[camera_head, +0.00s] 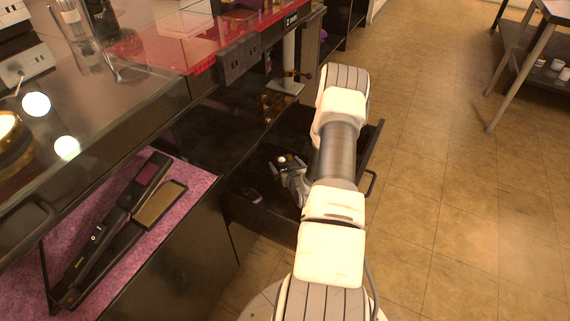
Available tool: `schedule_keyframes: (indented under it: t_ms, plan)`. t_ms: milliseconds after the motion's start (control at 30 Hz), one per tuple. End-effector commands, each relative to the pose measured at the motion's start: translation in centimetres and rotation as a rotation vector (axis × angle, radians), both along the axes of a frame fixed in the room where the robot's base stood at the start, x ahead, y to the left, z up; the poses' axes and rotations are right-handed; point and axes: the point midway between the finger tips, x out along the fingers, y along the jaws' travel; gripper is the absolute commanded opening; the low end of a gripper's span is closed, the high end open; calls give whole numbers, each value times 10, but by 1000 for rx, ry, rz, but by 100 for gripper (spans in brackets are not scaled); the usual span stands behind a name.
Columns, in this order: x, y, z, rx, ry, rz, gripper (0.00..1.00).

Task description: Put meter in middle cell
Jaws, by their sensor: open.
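My gripper (290,163) is low inside a dark open drawer (368,150), left of my white and grey arm, and its jaws are open. A small white and orange-brown spot shows between or just behind the fingers; I cannot tell if it is the meter. A small dark thing with a purple part (256,197) lies in the drawer, left of and apart from the gripper. I cannot make out a meter for certain. The drawer's inside is dark and partly hidden by my arm, so its cells do not show clearly.
A black hinged case (108,235) with a tan panel lies on a purple mat (200,180) at left. The counter with a red top (160,50) overhangs the drawer. The drawer handle (371,184) sticks out right. Floor (450,200) is clear; a metal table (507,65) stands far right.

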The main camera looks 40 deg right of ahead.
Motion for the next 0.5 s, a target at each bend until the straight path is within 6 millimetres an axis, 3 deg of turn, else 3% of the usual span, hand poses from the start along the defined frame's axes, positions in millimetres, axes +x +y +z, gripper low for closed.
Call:
schedule_keyframes:
  t_ms: [100, 500]
  plan:
    - [0, 0, 5, -1, -1, -1, 100]
    - [-55, 23, 30, 0, 2, -1, 100]
